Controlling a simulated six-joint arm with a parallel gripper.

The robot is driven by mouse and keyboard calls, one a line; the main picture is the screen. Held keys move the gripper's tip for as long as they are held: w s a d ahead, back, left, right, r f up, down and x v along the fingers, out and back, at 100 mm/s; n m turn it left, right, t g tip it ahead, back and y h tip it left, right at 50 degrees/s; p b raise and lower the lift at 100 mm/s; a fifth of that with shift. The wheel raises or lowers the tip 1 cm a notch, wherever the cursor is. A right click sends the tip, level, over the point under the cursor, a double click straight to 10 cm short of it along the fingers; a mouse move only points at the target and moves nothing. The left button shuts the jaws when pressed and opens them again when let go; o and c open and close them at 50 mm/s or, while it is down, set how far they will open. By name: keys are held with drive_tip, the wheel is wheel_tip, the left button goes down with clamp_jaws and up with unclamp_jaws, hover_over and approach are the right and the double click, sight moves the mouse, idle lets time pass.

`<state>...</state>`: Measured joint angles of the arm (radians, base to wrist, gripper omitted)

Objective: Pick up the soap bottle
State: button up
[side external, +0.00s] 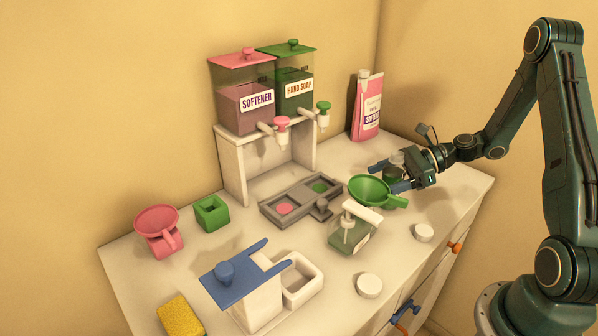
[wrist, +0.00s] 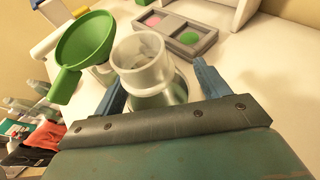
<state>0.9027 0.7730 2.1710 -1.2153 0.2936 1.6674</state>
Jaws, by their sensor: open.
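A clear bottle with a wide white ring-shaped top (wrist: 143,62) stands upright between my fingers in the wrist view. In the side view its greyish top (side external: 396,158) shows above my gripper; the funnel and fingers hide much of its body. My gripper (side external: 388,178) is open and low over the counter, one finger on each side of this bottle. In the wrist view my gripper (wrist: 158,90) shows a gap beside the right finger; contact at the left finger is unclear.
A green funnel (side external: 370,190) is close beside my gripper, also in the wrist view (wrist: 85,45). A grey tray (side external: 285,207) lies left of it. A pink softener carton (side external: 366,105) stands behind. White caps (side external: 423,232) lie near the front edge.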

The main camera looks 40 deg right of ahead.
drive_tip(key=c, duration=1.2)
drive_tip(key=shift+r, duration=0.15)
drive_tip(key=shift+c, duration=0.2)
wheel_tip(320, 180, up, 20)
drive_tip(key=shift+f, duration=0.2)
idle(0.6)
drive_tip(key=s+a+f, duration=0.2)
drive_tip(key=a+f, duration=0.1)
drive_tip(key=f, duration=0.3)
drive_tip(key=shift+a, duration=0.2)
